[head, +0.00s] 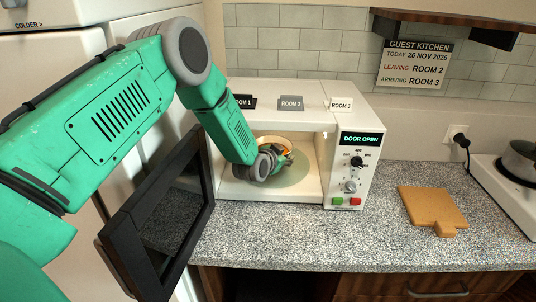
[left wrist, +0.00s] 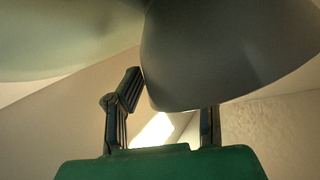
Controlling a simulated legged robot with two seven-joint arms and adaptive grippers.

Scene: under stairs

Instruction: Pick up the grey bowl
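The bowl (head: 268,140) stands on the round turntable (head: 294,176) inside the open microwave. In the head view only part of its rim and warm-lit inside show behind my left gripper (head: 284,159). In the left wrist view the bowl's grey outer wall (left wrist: 225,55) fills the upper right, very close. My left gripper's two fingers (left wrist: 165,110) stand wide apart there. The left finger's tip is at the bowl's edge, and the right finger's tip is hidden by the bowl. I cannot tell whether they touch it. My right gripper is not in view.
The microwave (head: 348,122) has its dark door (head: 160,215) swung open to the left, beside my arm. Its display reads DOOR OPEN. Room cards stand on top. A cutting board (head: 432,207) lies on the counter at right, near a hob with a pot (head: 521,158).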

